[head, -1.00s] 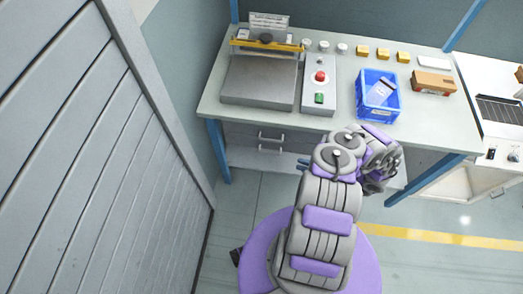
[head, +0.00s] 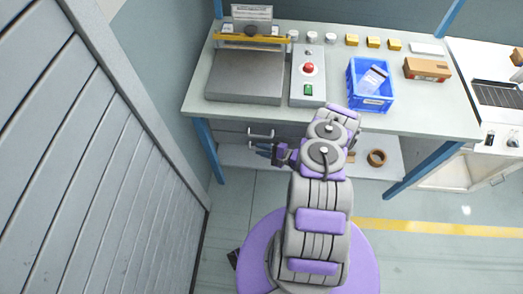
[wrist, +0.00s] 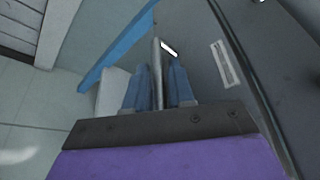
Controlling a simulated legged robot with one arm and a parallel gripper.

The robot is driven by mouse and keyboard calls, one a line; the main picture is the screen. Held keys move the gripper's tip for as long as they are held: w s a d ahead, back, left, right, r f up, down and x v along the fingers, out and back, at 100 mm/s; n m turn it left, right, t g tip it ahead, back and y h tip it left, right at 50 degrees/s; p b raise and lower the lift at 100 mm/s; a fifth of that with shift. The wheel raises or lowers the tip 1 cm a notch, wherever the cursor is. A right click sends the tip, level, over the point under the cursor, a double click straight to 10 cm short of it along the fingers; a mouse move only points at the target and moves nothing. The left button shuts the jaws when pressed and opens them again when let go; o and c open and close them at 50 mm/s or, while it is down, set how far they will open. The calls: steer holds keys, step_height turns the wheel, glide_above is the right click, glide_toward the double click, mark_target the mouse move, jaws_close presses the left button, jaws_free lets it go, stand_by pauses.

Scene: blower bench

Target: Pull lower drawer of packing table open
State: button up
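The packing table (head: 430,118) stands ahead, with grey drawers under its left part. The upper drawer's handle (head: 262,133) is clear in the head view. My gripper (head: 264,152) is at the lower drawer, its blue fingers covering most of that handle. In the wrist view, my gripper (wrist: 160,85) has its two blue fingers apart, with the lower drawer's grey bar handle (wrist: 157,60) between them. Gaps show beside the bar, so the fingers do not look clamped. The grey drawer front (wrist: 200,65) lies right of the bar, with another handle (wrist: 225,64) on it. The lower drawer looks closed.
On the tabletop are a sealer machine (head: 233,75), a control box with a red button (head: 308,69), a blue crate (head: 371,102) and a cardboard box (head: 427,69). A tape roll (head: 377,157) lies on the lower shelf. A slatted grey wall (head: 80,150) stands close on the left.

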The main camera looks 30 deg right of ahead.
steer(key=shift+w+a, duration=0.2)
steer(key=shift+a, duration=0.6)
steer(key=shift+d, duration=0.1)
steer(key=shift+c, duration=1.4)
steer(key=shift+d, duration=0.3)
jaws_close()
steer(key=shift+a, duration=0.1)
